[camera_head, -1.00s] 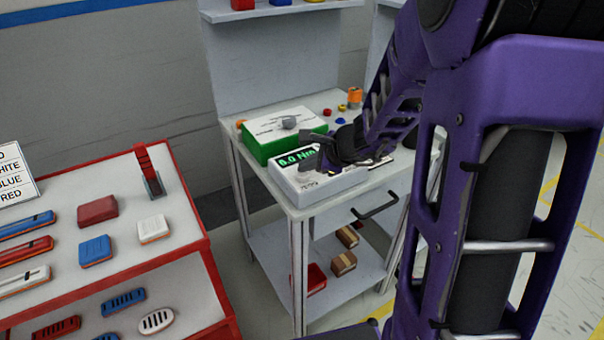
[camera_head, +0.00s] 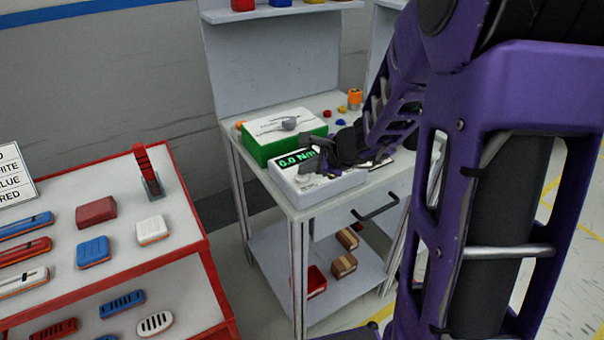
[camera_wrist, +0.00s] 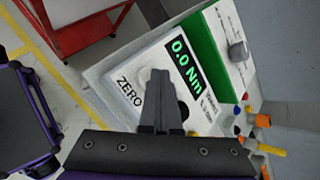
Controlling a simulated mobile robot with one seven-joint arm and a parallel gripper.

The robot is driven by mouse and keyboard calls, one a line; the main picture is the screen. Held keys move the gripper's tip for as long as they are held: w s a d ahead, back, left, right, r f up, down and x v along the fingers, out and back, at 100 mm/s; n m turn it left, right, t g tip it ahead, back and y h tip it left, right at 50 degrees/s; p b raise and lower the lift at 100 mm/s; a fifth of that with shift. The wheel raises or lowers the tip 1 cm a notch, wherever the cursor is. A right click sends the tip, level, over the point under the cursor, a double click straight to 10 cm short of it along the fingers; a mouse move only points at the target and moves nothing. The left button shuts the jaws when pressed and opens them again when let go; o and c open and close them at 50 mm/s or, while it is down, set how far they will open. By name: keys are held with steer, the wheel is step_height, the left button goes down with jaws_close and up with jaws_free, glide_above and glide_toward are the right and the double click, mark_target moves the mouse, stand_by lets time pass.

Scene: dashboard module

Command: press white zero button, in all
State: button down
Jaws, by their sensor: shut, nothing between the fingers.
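The white device (camera_head: 325,190) stands on the grey workbench, and its dark display (camera_head: 296,162) reads 0.0 Nm in green. The same display (camera_wrist: 184,62) is readable in the wrist view, with the printed ZERO label (camera_wrist: 130,92) beside it. My gripper (camera_head: 312,170) is shut and empty, low over the device's top face. In the wrist view my closed gripper (camera_wrist: 160,76) lies between the ZERO label and the display. The white zero button is mostly hidden by the fingers there, so I cannot tell whether they touch it.
A green and white box (camera_head: 285,135) with a grey knob sits behind the device. Small coloured knobs and an orange piece (camera_head: 354,98) lie at the bench's back right. A red-framed table (camera_head: 120,255) with coloured blocks and sliders stands at the left, apart from the bench.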

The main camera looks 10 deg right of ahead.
mark_target(307, 177)
steer(key=shift+r+p, duration=0.6)
steer(key=shift+r, duration=0.3)
steer(key=shift+r+p, duration=2)
steer(key=shift+r, duration=0.45)
